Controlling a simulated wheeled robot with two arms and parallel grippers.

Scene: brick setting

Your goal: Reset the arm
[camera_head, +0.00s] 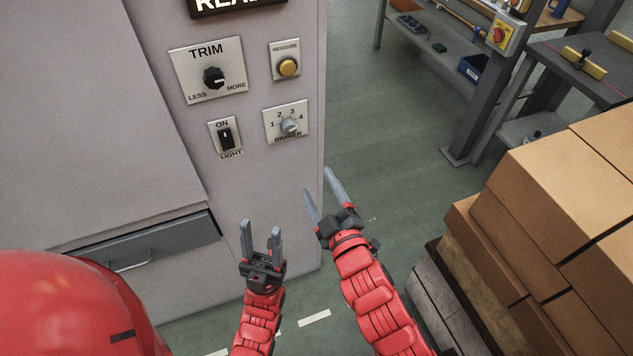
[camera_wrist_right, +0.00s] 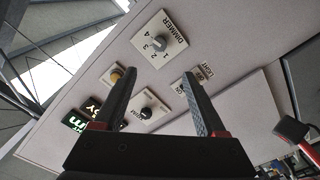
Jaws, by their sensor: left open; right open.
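My left gripper (camera_head: 261,235) is open and empty, in front of the grey cabinet's lower front, its fingers pointing up. My right gripper (camera_head: 324,188) is open and empty in front of the cabinet's right edge, its fingers pointing up and left. In the right wrist view its two fingers (camera_wrist_right: 158,95) stand apart with nothing between them. Both grippers look clear of the panel controls.
The cabinet (camera_head: 250,180) carries a TRIM knob (camera_head: 213,78), a yellow button (camera_head: 288,67), a light switch (camera_head: 226,138) and a dimmer knob (camera_head: 290,125). A drawer handle (camera_head: 130,262) is lower left. Stacked cardboard boxes (camera_head: 560,190) stand at right. Open floor (camera_head: 390,130) lies between.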

